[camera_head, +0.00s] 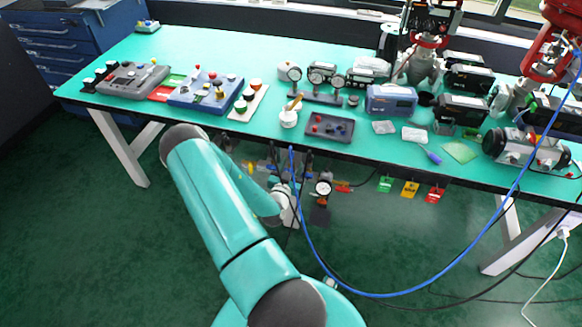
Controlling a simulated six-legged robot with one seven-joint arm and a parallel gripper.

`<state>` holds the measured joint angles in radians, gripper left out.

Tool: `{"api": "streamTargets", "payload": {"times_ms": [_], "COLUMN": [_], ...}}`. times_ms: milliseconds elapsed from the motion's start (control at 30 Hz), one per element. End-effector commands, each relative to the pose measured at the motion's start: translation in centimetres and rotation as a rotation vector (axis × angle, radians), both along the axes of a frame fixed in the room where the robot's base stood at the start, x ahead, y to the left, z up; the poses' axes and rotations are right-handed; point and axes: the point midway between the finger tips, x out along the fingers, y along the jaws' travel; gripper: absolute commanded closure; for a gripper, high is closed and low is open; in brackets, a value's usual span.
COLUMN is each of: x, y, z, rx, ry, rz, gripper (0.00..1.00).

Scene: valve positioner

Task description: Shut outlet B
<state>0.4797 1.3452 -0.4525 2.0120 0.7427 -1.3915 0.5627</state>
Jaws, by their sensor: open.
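No outlet marked B can be read in the head view. Below the table's front edge hang small fittings: a round white-faced gauge (323,187), a small red-handled part (343,187) right of it and a small yellow part (250,168) to the left. They are too small to tell whether any is open or shut. My teal arm rises in front and bends back down. My gripper (291,162) seems to be at its end, under the table's front edge, two dark fingers apart with nothing seen between them. It is left of the gauge, and the arm hides part of this area.
The green-topped table (330,95) carries control boxes, gauges, a blue device (391,99) and a grey tray (330,128). Green, yellow and red tags (410,189) hang at its front edge. A blue hose (400,292) loops across the right foreground. The green floor at left is clear.

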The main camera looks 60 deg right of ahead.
Motion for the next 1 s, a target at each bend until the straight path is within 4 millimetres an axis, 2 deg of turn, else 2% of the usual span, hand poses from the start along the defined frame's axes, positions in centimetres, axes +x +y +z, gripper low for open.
{"api": "streamTargets", "payload": {"times_ms": [100,267,300,600,867,900,933,1000], "x": [0.00,-0.01,-0.01,0.04,-0.01,-0.01,-0.01,-0.01], "y": [0.03,0.05,0.05,0.10,0.07,0.08,0.08,0.08], "z": [-0.01,-0.01,-0.01,-0.03,-0.02,-0.02,-0.02,-0.02], "rx": [0.000,0.000,0.000,-0.019,-0.020,-0.020,-0.020,-0.020], "ry": [0.000,0.000,0.000,0.125,0.134,0.134,0.133,0.133], "rz": [0.000,0.000,0.000,0.001,0.000,0.000,0.000,0.000], "gripper": [0.55,0.84,0.87,0.86,0.86,0.58,0.55,0.55]}}
